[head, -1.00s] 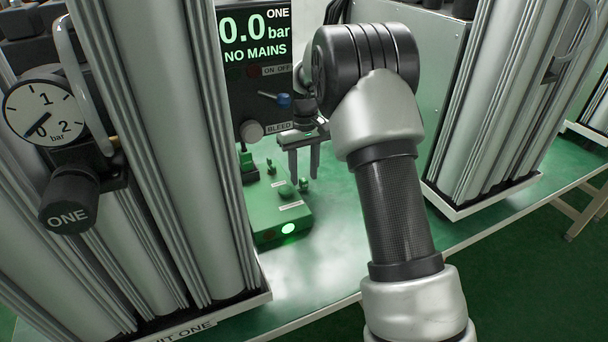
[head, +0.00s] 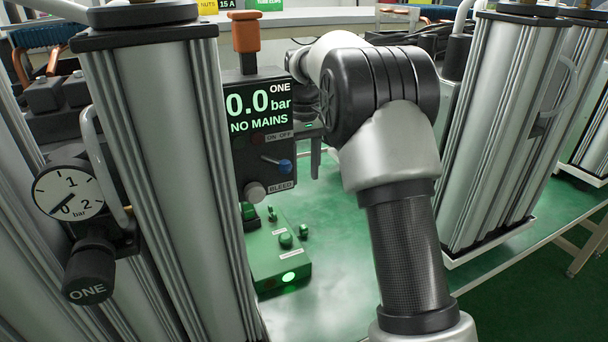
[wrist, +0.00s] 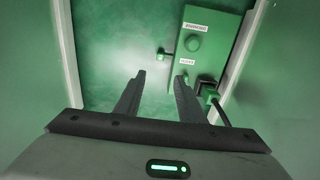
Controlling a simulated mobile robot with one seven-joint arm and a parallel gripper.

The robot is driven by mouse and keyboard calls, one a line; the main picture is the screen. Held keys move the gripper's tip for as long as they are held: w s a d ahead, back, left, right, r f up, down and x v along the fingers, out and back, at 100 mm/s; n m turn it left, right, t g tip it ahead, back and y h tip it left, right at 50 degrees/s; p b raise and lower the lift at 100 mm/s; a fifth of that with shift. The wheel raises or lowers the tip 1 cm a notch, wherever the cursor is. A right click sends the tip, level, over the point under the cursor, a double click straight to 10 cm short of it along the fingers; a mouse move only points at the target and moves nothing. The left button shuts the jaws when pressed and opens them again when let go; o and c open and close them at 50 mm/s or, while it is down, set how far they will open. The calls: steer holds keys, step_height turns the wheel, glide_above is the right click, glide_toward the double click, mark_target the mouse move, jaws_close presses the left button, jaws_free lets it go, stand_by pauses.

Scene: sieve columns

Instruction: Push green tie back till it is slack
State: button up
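A green box (head: 278,262) stands on the green bench below the display panel. On it are a round green knob (head: 286,240), a small green knob on its right side (head: 304,231) and a green lever-like part (head: 272,213). The wrist view shows the side knob (wrist: 160,52) on a short stalk, a small green pin (wrist: 185,77) by my right fingertip and a green block (wrist: 209,93) with a black cable. I cannot tell which part is the green tie. My gripper (wrist: 160,76) is open and empty above the bench; the arm partly hides it in the head view (head: 316,158).
The dark panel (head: 262,120) reads 0.0 bar, NO MAINS, with a blue-tipped lever (head: 285,166). A gauge (head: 68,194) points near 0. Tall metal columns (head: 165,150) and (head: 490,130) stand at left and right. Bare bench (head: 340,250) lies right of the box.

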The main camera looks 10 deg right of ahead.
steer(key=shift+c, duration=1)
steer(key=d+f+y, duration=0.1)
steer(key=d+f+p, duration=0.1)
steer(key=f, duration=0.1)
steer(key=s+d+f+y, duration=0.1)
steer(key=shift+d+f+n+y+p, duration=0.3)
steer(key=shift+d+n+p, duration=0.05)
steer(key=shift+n, duration=0.05)
jaws_close()
steer(key=t+y+p, duration=0.1)
steer(key=t+y, duration=0.2)
steer(key=y, duration=0.1)
glide_toward(303, 228)
steer(key=w+f, duration=0.1)
steer(key=f, duration=0.1)
steer(key=w+f, duration=0.1)
steer(key=f, duration=0.1)
steer(key=w+a+f, duration=0.1)
steer(key=f, duration=0.1)
steer(key=shift+f, duration=0.4)
steer(key=shift+s+a+n+b, duration=0.2)
steer(key=shift+a+b, duration=0.15)
steer(key=shift+a, duration=0.4)
steer(key=shift+s+a+n+b, duration=0.1)
steer(key=shift+s+a+b, duration=0.15)
steer(key=shift+a, duration=0.55)
steer(key=shift+a+r, duration=0.1)
